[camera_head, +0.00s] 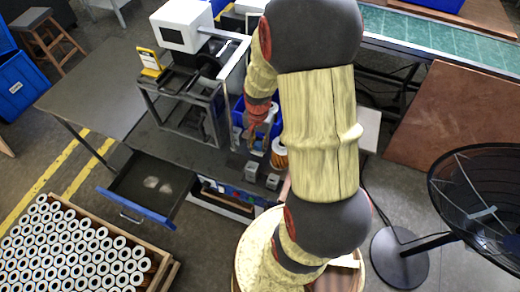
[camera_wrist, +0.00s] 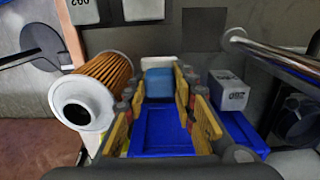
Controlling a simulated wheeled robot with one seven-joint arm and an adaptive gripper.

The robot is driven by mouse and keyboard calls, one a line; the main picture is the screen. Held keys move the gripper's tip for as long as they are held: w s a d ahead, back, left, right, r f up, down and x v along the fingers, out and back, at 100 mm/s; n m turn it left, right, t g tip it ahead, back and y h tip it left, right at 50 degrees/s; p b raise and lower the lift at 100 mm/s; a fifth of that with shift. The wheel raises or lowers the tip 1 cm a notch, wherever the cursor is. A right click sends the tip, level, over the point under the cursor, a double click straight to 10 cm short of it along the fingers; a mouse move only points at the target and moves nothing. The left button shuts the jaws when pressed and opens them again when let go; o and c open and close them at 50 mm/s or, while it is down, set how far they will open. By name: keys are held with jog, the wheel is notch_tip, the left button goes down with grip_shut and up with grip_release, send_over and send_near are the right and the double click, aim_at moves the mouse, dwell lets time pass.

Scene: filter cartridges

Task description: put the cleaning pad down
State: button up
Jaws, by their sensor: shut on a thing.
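The cleaning pad (camera_wrist: 158,84) appears to be the light-blue block with a pale edge, between the tips of my gripper's yellow fingers in the wrist view. My gripper (camera_wrist: 161,88) is shut on it. A blue tray or bin (camera_wrist: 160,132) lies below and behind the fingers in that view. In the head view my gripper (camera_head: 256,138) hangs over the dark worktop, in front of a blue bin (camera_head: 239,109). The pad cannot be made out there.
An orange pleated filter cartridge (camera_wrist: 92,90) with a white end lies close left of my fingers. A grey labelled block (camera_wrist: 230,92) is close on the right, below a metal rod (camera_wrist: 275,55). An open drawer (camera_head: 150,188) and a crate of cartridges (camera_head: 160,262) lie left.

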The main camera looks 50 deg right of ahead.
aim_at(260, 149)
jog(key=shift+w+d+f, duration=0.2)
jog(key=shift+d+f, duration=0.3)
jog(key=shift+f, duration=0.25)
jog(key=shift+d+f+b, duration=0.15)
jog(key=shift+f+b, duration=0.55)
jog(key=shift+f, duration=0.9)
jog(key=shift+f, duration=0.1)
jog(key=o, duration=0.8)
notch_tip(260, 149, up, 12)
jog(key=p, duration=0.3)
